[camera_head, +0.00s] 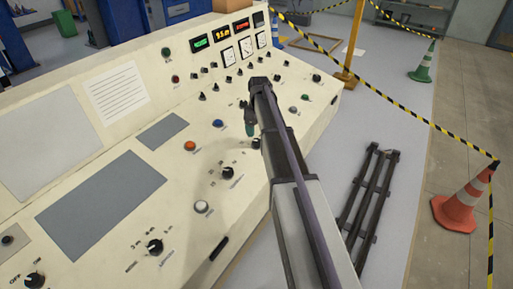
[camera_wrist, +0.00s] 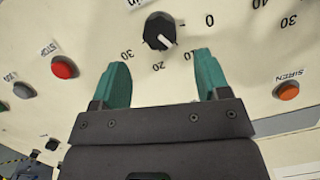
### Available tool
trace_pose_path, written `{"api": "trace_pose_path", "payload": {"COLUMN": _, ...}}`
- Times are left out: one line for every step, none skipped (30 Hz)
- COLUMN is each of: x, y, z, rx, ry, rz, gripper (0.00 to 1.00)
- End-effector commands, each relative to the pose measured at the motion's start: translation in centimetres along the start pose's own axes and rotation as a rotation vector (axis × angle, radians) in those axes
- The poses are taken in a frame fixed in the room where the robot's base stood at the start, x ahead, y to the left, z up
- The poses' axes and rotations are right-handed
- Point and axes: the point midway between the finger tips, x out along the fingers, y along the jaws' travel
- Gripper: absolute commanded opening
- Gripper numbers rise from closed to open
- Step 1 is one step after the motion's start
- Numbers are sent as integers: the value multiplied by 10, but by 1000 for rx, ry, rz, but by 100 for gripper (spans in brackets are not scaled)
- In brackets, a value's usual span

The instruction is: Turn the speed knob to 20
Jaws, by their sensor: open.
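A black knob (camera_wrist: 158,31) with a white pointer line shows at the top middle of the wrist view, on a cream panel with a printed scale of 0, 10, 20 and 30. Its pointer is turned to the lower right, near the 10 mark. No speed label is readable beside it. My gripper (camera_wrist: 161,62) is open and empty, its two teal fingers apart. The knob shows beyond the fingertips and between their lines, without visible contact. In the head view my gripper (camera_head: 249,118) is over the panel's right part, and the arm hides some controls.
The cream console (camera_head: 105,88) carries several other knobs and buttons. A red stop button (camera_wrist: 64,67) and an orange siren button (camera_wrist: 288,91) flank the fingers. Dark rails (camera_head: 370,195) lie on the floor right of the console, and an orange cone (camera_head: 462,207) stands farther right.

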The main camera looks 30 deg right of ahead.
Motion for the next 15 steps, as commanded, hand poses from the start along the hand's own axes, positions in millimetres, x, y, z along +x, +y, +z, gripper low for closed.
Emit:
{"api": "trace_pose_path", "payload": {"x": 27, "y": 0, "z": 0, "rx": 0, "ry": 0, "rz": 0, "gripper": 69}}
{"api": "trace_pose_path", "payload": {"x": 34, "y": 0, "z": 0, "rx": 0, "ry": 0, "rz": 0, "gripper": 69}}
{"api": "trace_pose_path", "payload": {"x": 44, "y": 0, "z": 0, "rx": 0, "ry": 0, "rz": 0, "gripper": 69}}
{"api": "trace_pose_path", "payload": {"x": 50, "y": 0, "z": 0, "rx": 0, "ry": 0, "rz": 0, "gripper": 69}}
{"api": "trace_pose_path", "payload": {"x": 55, "y": 0, "z": 0, "rx": 0, "ry": 0, "rz": 0, "gripper": 69}}
{"api": "trace_pose_path", "payload": {"x": 60, "y": 0, "z": 0, "rx": 0, "ry": 0, "rz": 0, "gripper": 69}}
{"api": "trace_pose_path", "payload": {"x": 63, "y": 0, "z": 0, "rx": 0, "ry": 0, "rz": 0, "gripper": 69}}
{"api": "trace_pose_path", "payload": {"x": 65, "y": 0, "z": 0, "rx": 0, "ry": 0, "rz": 0, "gripper": 69}}
{"api": "trace_pose_path", "payload": {"x": 66, "y": 0, "z": 0, "rx": 0, "ry": 0, "rz": 0, "gripper": 69}}
{"api": "trace_pose_path", "payload": {"x": 67, "y": 0, "z": 0, "rx": 0, "ry": 0, "rz": 0, "gripper": 69}}
{"api": "trace_pose_path", "payload": {"x": 66, "y": 0, "z": 0, "rx": 0, "ry": 0, "rz": 0, "gripper": 69}}
{"api": "trace_pose_path", "payload": {"x": 65, "y": 0, "z": 0, "rx": 1, "ry": 0, "rz": 0, "gripper": 69}}
{"api": "trace_pose_path", "payload": {"x": 64, "y": 0, "z": 0, "rx": 1, "ry": 0, "rz": 0, "gripper": 69}}
{"api": "trace_pose_path", "payload": {"x": 64, "y": 0, "z": 0, "rx": 1, "ry": 0, "rz": 0, "gripper": 69}}
{"api": "trace_pose_path", "payload": {"x": 64, "y": 0, "z": 0, "rx": 1, "ry": 0, "rz": 0, "gripper": 69}}
